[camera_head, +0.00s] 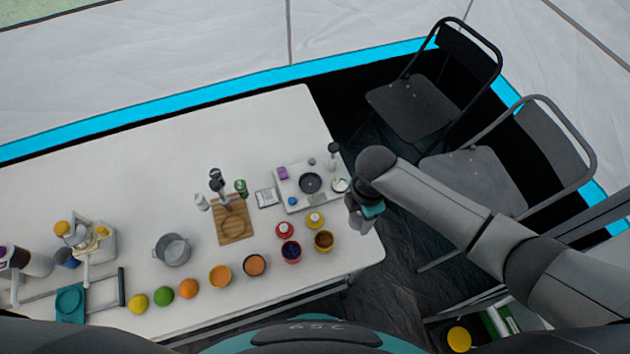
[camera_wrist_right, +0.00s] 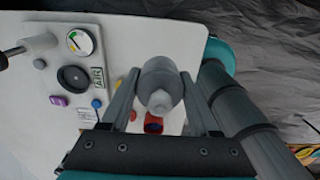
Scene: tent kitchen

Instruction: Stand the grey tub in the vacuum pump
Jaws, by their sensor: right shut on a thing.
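The vacuum pump (camera_head: 296,201) is a flat white unit at the right end of the table, with a dark round socket, a gauge, a purple part and a blue knob. The socket (camera_wrist_right: 74,78) also shows in the right wrist view, left of my gripper, and looks empty. My right gripper (camera_head: 362,217) is over the table's right edge, right of the pump and apart from it. In the right wrist view its fingers are shut on the grey tub (camera_wrist_right: 161,86), a rounded grey body with a paler narrow end. My left gripper is not in view.
Red (camera_head: 285,229) and yellow (camera_head: 315,219) lidded jars stand in front of the pump, with open bowls (camera_head: 323,240) nearby. A wooden board (camera_head: 234,221) with bottles is left of the pump. Folding chairs (camera_head: 415,107) stand beyond the table's right end. The table's back is clear.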

